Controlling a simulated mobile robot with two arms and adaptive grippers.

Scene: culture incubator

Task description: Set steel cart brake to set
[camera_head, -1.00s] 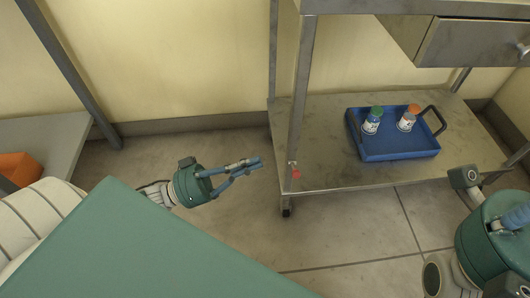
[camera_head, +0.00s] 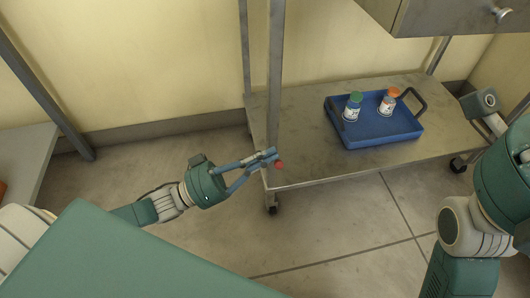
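The steel cart (camera_head: 345,168) stands right of centre, its lower shelf and left front post in view. A small red knob (camera_head: 280,164), which looks like the brake control, sits at the base of that post above a caster (camera_head: 271,206). My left gripper (camera_head: 270,157) reaches in from the left. Its blue fingertips look closed together, with nothing visible between them. They lie just left of the red knob in the picture; whether they touch it I cannot tell.
A blue tray (camera_head: 390,135) on the lower shelf holds a green-capped bottle (camera_head: 352,107) and an orange-capped bottle (camera_head: 388,102). A drawer (camera_head: 460,15) hangs above. Another grey shelf (camera_head: 25,160) stands at left. The floor before the cart is clear.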

